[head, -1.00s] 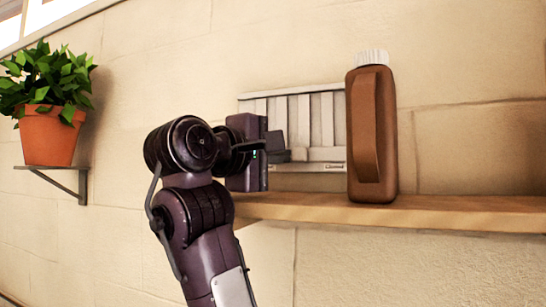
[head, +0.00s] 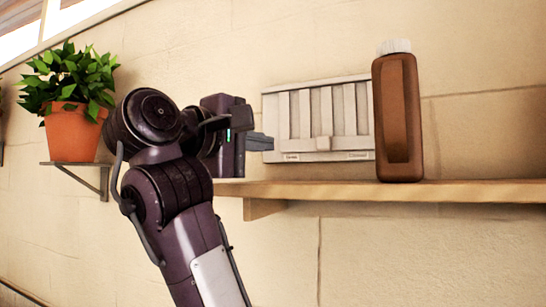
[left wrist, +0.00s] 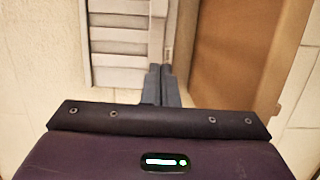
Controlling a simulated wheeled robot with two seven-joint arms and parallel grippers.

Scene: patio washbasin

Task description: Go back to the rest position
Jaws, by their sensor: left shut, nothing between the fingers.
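My left gripper (head: 262,141) is raised in front of the wall, just left of a grey slatted panel (head: 318,118) in the head view. Its fingers are together and empty; in the left wrist view the two dark fingertips (left wrist: 161,80) lie side by side. The panel has upright slats and a small slider-like block low in its middle. It also shows in the left wrist view (left wrist: 118,48), beyond the fingertips. My right gripper is in neither view.
A brown bottle with a white cap (head: 398,115) stands upright on the wooden shelf (head: 460,191), right of the panel. A potted plant (head: 72,133) sits on a small bracket shelf (head: 88,165) at left.

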